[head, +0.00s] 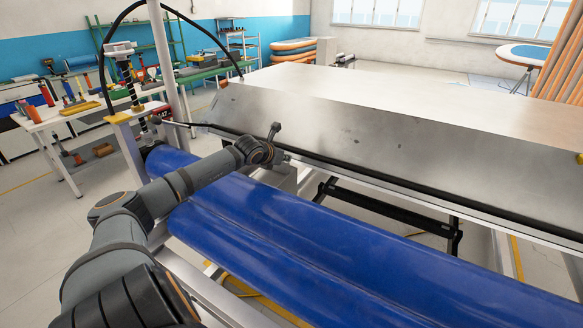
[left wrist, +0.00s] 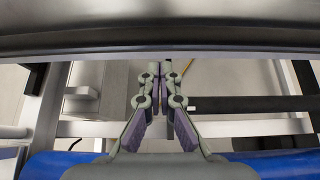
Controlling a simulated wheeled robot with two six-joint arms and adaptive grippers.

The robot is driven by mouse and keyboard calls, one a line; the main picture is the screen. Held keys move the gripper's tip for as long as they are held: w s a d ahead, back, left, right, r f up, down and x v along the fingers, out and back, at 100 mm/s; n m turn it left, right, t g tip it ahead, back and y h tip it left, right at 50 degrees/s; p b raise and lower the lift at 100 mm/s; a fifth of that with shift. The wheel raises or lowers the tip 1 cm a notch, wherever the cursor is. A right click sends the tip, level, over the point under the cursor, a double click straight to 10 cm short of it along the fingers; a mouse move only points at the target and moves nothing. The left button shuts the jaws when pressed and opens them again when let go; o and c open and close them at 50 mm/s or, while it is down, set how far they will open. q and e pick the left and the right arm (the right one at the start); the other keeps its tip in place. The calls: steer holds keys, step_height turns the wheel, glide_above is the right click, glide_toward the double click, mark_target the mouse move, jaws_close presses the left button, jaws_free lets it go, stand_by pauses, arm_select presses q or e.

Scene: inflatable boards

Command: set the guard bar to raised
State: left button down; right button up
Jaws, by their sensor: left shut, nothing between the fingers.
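A long black bar (head: 400,183), which looks like the guard bar, runs along the lower front edge of a slanted metal sheet. In the left wrist view a dark bar (left wrist: 160,42) crosses the top of the picture. My left gripper (head: 270,150) is at the near side of the black bar, above the blue roll; its fingers are mostly hidden by the wrist in the head view. In the left wrist view my left gripper (left wrist: 162,70) is shut and empty, its tips just below the dark bar in the picture. Contact cannot be told. My right gripper is not in view.
A blue sheet roll (head: 330,245) lies along the machine's front, under my left arm. A second black bar (head: 390,213) on brackets sits lower in the frame. The metal table top (head: 390,95) is clear. A white post (head: 170,60) stands at the left end.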

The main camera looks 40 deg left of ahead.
arm_select(q)
steer(key=shift+d+p+x, duration=0.2)
steer(key=shift+x, duration=0.75)
steer(key=shift+d+p+x, duration=0.2)
steer(key=shift+x, duration=0.75)
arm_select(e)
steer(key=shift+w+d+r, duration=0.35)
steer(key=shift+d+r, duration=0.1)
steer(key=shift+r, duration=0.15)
